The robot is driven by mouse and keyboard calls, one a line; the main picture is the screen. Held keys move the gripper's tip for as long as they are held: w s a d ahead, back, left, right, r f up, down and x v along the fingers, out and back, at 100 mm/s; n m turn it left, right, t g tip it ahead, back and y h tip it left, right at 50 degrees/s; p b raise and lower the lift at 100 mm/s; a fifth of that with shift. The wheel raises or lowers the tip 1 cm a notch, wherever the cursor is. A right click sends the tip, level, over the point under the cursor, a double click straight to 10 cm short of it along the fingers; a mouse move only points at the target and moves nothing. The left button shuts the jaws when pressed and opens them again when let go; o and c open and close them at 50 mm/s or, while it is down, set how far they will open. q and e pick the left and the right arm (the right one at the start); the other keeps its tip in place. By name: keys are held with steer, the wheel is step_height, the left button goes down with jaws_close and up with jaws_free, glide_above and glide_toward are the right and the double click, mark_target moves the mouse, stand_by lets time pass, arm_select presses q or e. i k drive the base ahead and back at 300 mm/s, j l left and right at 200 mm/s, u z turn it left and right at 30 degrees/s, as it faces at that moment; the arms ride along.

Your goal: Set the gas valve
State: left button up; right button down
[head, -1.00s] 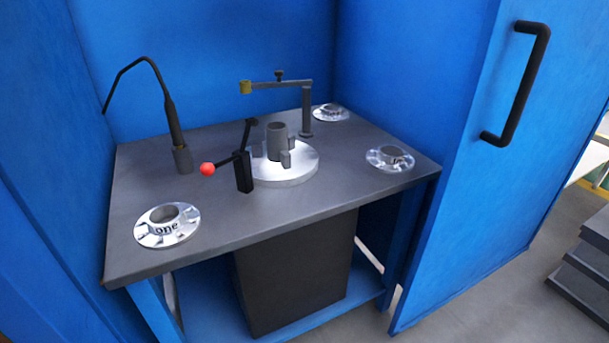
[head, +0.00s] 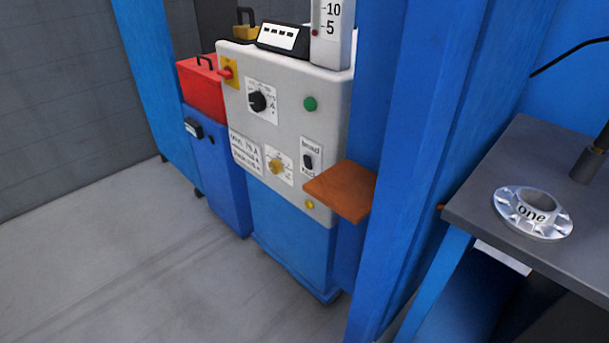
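A grey and blue machine cabinet (head: 285,150) stands left of the blue booth in the head view. Its grey front carries a black rotary knob (head: 258,101), a yellow knob (head: 276,166) on a white label, a black rocker switch (head: 309,160) and a green button (head: 310,104). A red and yellow switch (head: 229,73) sits at its upper left edge. A clear gauge tube (head: 329,32) marked 10 and 5 stands on top. I cannot tell which of these is the gas valve. Neither of my grippers is in view.
A brown shelf (head: 341,190) juts from the cabinet's right side. A blue booth wall (head: 400,150) separates it from a dark table (head: 493,180) bearing a flanged ring (head: 533,212) marked "one". A red box (head: 200,80) sits at left. The grey floor in front is clear.

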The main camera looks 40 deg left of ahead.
mark_target(275, 165)
steer(key=u, duration=0.85)
steer(key=z, duration=1.35)
steer(key=u, duration=0.4)
steer(key=j+u, duration=0.15)
steer(key=u, duration=0.7)
steer(key=j+u, duration=0.15)
steer(key=u, duration=0.25)
